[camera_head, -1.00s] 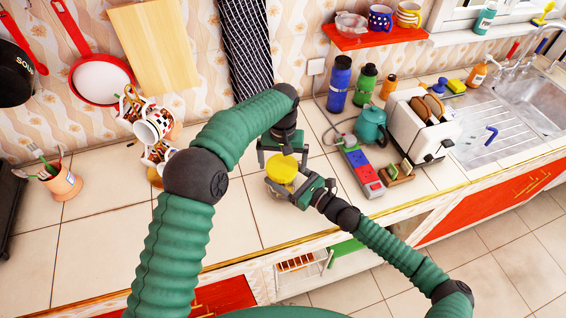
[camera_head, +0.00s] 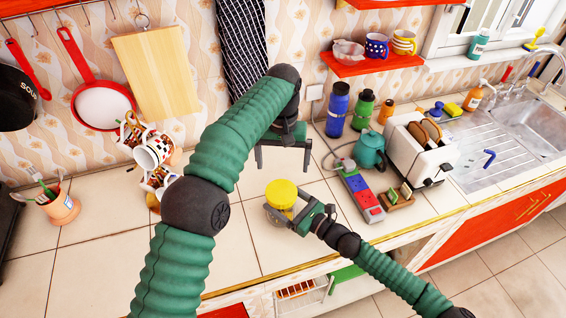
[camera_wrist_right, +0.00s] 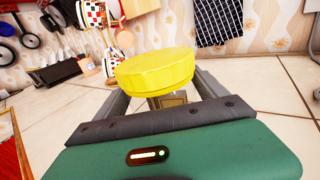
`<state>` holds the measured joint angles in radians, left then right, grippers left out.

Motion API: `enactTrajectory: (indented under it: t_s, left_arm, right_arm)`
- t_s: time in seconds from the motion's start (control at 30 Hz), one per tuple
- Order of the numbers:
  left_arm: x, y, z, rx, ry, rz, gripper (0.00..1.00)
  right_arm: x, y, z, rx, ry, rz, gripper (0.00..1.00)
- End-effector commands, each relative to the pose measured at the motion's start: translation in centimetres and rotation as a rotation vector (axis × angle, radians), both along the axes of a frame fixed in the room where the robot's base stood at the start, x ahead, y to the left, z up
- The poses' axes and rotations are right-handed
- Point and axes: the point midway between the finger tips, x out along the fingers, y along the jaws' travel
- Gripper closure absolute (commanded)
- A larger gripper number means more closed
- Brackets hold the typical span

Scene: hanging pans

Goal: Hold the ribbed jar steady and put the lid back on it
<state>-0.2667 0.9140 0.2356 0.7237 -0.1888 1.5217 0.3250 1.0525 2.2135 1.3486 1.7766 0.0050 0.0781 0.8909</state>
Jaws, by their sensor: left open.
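The yellow lid (camera_head: 281,188) sits on top of the ribbed jar on the counter and looks roughly level. In the right wrist view the lid (camera_wrist_right: 155,70) hides most of the jar; only a small part of the jar's body (camera_wrist_right: 169,101) shows below it. My right gripper (camera_head: 289,217) is low at the jar, its fingers on both sides, and looks shut on it. My left gripper (camera_head: 283,152) is open and empty above the lid, pointing down and apart from it.
A power strip (camera_head: 360,194), a teal kettle (camera_head: 371,150) and a white toaster (camera_head: 418,148) stand to the right. A mug rack (camera_head: 152,152) stands to the left behind my left arm. The counter's front edge (camera_head: 345,247) is close to the jar.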

Motion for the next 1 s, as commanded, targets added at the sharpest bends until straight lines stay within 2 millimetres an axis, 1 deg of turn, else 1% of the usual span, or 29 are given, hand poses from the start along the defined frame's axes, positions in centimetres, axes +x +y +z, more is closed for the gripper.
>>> enactTrajectory:
  t_s: [0.03, 0.1, 0.13, 0.37, 0.47, 0.57, 1.0]
  left_arm:
    - [0.0, 0.0, 0.0, 0.000, 0.000, 0.000, 0.00]
    - [0.0, 0.0, 0.0, 0.000, 0.000, 0.000, 0.00]
    - [0.0, 0.0, 0.0, 0.000, 0.000, 0.000, 0.00]
    - [0.0, 0.0, 0.0, 0.000, -0.001, 0.000, 0.00]
    - [0.0, 0.0, -0.2, 0.000, -0.001, 0.000, 0.00]
    - [0.0, 0.0, -0.6, 0.000, -0.001, 0.000, 0.00]
    - [0.0, 0.0, -2.6, -0.001, -0.001, 0.000, 0.00]
  right_arm:
    - [0.0, 0.0, 0.0, 0.000, 0.000, 0.000, 0.10]
    - [0.0, 0.0, 0.0, 0.001, -0.001, 0.000, 0.01]
    - [0.0, 0.0, 0.0, 0.001, -0.001, 0.000, 0.00]
    - [-0.1, -0.1, 0.1, 0.001, -0.002, 0.000, 0.00]
    - [-0.5, -0.8, 0.0, 0.001, -0.002, -0.002, 0.00]
    - [-1.6, -2.3, -0.1, -0.001, -0.002, -0.003, 0.00]
    - [-8.5, -10.5, -0.3, -0.002, -0.001, -0.003, 0.00]
